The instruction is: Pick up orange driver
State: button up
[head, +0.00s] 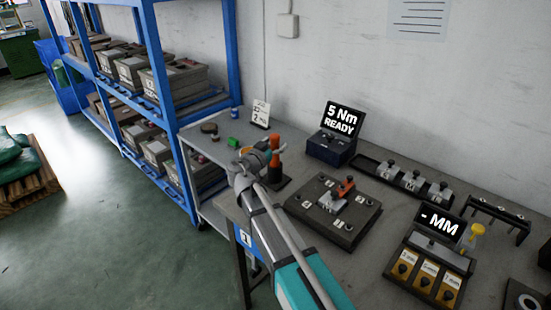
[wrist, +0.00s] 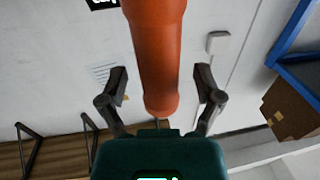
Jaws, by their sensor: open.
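The orange driver (head: 275,158) stands upright in a dark holder (head: 279,185) on the bench, left of the display reading "5 Nm READY". In the head view my gripper (head: 252,160) is right beside it, and the wrist covers part of the driver. In the wrist view the orange driver (wrist: 156,50) lies between the two spread fingers of my gripper (wrist: 160,88), with a visible gap on each side. The gripper is open and holds nothing. Contact between driver and palm cannot be told.
The torque display (head: 337,135) stands right of the driver. A dark fixture plate (head: 335,226) with an orange-handled clamp lies close in front. A blue shelf (head: 170,110) rises beyond.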

dwell(0.4)
grip_shut()
